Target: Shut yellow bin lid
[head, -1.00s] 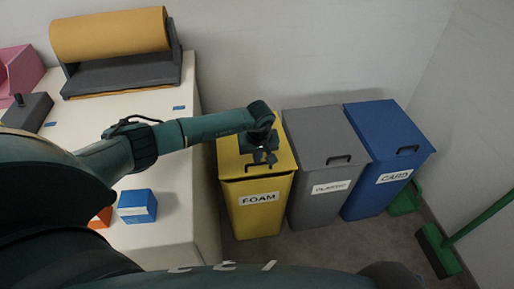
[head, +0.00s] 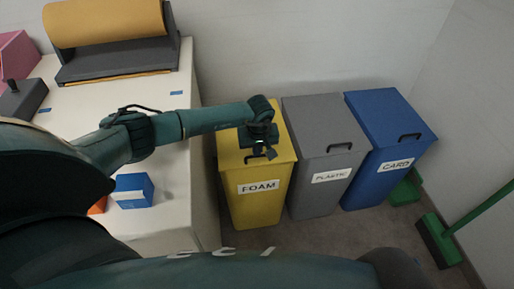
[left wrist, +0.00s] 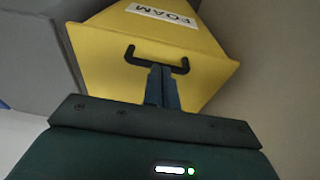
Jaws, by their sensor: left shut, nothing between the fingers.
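The yellow bin (head: 258,205) labelled FOAM stands beside the table. Its yellow lid (head: 231,157) lies down over the top and looks closed in the head view. My left gripper (head: 258,153) is over the lid's front part, by the black handle. In the left wrist view the shut fingers (left wrist: 162,85) point at the yellow lid (left wrist: 110,65), close to the black handle (left wrist: 155,62). I cannot tell whether they touch it. My right gripper is not in view.
A grey PLASTIC bin (head: 318,195) and a blue CARD bin (head: 380,180) stand to the right, both lids down. A green broom (head: 440,240) is at the far right. The white table (head: 150,90) holds a blue box (head: 133,190) and a paper roll (head: 105,24).

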